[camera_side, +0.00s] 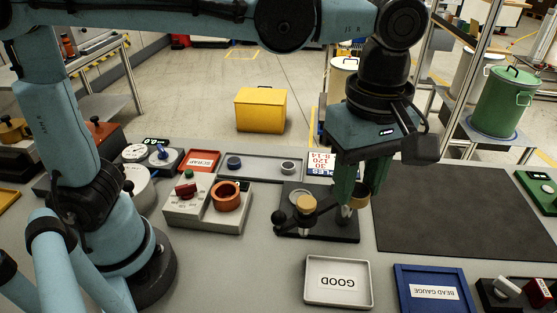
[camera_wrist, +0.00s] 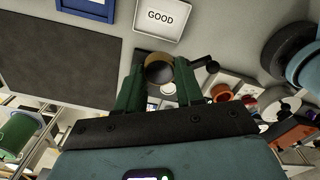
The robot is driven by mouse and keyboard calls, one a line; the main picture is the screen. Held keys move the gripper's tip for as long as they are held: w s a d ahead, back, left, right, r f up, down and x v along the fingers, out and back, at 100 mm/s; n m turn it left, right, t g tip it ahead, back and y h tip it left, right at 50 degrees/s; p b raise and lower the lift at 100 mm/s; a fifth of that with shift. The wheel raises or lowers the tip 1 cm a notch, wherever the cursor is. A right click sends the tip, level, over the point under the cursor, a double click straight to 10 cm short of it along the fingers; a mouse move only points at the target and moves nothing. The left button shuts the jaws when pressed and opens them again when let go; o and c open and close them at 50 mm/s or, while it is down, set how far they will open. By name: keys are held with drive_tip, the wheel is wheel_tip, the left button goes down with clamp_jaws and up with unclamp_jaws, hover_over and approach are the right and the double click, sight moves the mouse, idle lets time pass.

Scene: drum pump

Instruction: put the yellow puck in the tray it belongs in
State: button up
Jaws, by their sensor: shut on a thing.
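My gripper (camera_side: 359,188) points down over the black fixture (camera_side: 338,226), at its right part. The white GOOD tray (camera_side: 338,298) lies in front of the fixture and looks empty. The red SCRAP tray (camera_side: 203,153) lies back left. Both bear labels.
A grey tray (camera_side: 262,158) behind holds a blue and a grey puck. A blue BEAD GAUGE tray (camera_side: 401,283) lies front right. A dark mat (camera_side: 460,210) is bare.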

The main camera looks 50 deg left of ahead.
drive_tip(key=s+d, duration=0.1)
drive_tip(key=d, duration=0.1)
approach(337, 281)
drive_tip(key=shift+f, duration=1.55)
drive_tip(key=shift+f, duration=0.35)
drive_tip(key=shift+f, duration=0.25)
drive_tip(key=shift+f, duration=1.1)
idle(1.3)
drive_tip(key=o, duration=1.5)
